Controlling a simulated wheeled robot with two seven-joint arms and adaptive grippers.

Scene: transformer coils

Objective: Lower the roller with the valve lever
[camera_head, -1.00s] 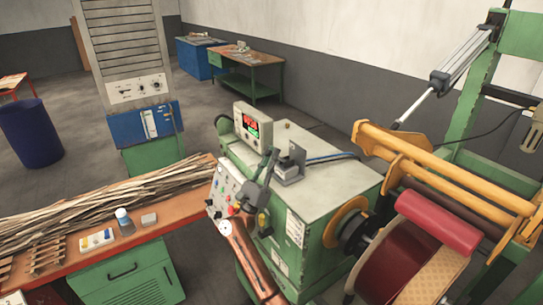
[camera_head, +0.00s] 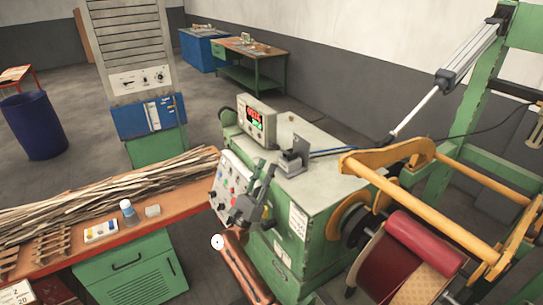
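The valve (camera_head: 293,158) is a small grey block with an upright plate on top of the green machine; its lever is too small to make out. The red roller (camera_head: 425,238) hangs on the yellow arm frame (camera_head: 400,196) and appears to rest against the dark red coil (camera_head: 385,270) below it. The pneumatic cylinder (camera_head: 468,55) has its rod well out. My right gripper (camera_head: 266,185), dark grey, is in front of the control panel, left of and below the valve and apart from it. Its finger opening is unclear. My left gripper is out of view.
The green machine (camera_head: 320,182) carries a red-digit display (camera_head: 256,122) and a sloped button panel (camera_head: 228,190) close to my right gripper. An orange-topped bench (camera_head: 185,205) with wooden strips stands at left. A blue barrel (camera_head: 35,125) stands on open floor behind.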

